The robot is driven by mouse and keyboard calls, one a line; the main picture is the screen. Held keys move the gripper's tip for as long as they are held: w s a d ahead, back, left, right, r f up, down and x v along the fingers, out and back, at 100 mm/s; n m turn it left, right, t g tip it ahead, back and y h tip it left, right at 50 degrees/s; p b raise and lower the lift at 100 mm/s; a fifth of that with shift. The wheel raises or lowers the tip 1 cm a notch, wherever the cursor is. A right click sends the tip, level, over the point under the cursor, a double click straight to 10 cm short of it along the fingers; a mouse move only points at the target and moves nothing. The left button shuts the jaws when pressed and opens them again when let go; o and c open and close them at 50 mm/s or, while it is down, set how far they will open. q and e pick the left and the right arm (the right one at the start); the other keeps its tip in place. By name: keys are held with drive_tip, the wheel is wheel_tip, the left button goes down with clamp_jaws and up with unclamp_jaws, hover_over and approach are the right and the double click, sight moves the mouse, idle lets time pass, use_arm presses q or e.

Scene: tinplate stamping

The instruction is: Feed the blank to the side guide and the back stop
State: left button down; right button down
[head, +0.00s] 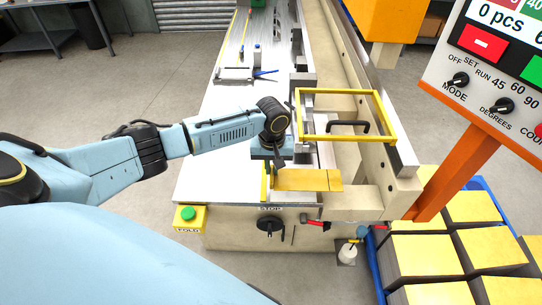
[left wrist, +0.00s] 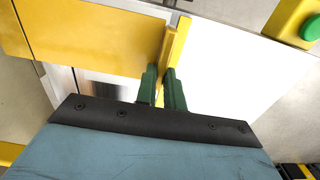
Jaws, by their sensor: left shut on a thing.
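The blank (head: 308,180) is a flat gold sheet lying at the near end of the machine bed. It also shows in the left wrist view (left wrist: 85,35), with a narrow raised edge on its right. My left gripper (head: 271,168) is at the blank's left end, with green fingers (left wrist: 162,90) shut on that raised edge. A thin yellow strip (head: 264,184), seemingly the side guide, stands close beside this edge; I cannot tell whether they touch. The back stop cannot be made out clearly. My right gripper is not in view.
A yellow frame guard (head: 390,117) stands over the bed behind the blank. A control panel (head: 490,70) on an orange post and stacks of gold sheets (head: 432,250) are at right. A green button box (head: 189,217) is at the near left corner. The steel table (head: 225,150) has free room.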

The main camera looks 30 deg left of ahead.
use_arm(q)
drive_tip(key=shift+a+f, duration=0.1)
drive_tip(key=shift+a, duration=0.05)
drive_tip(key=shift+f, duration=0.1)
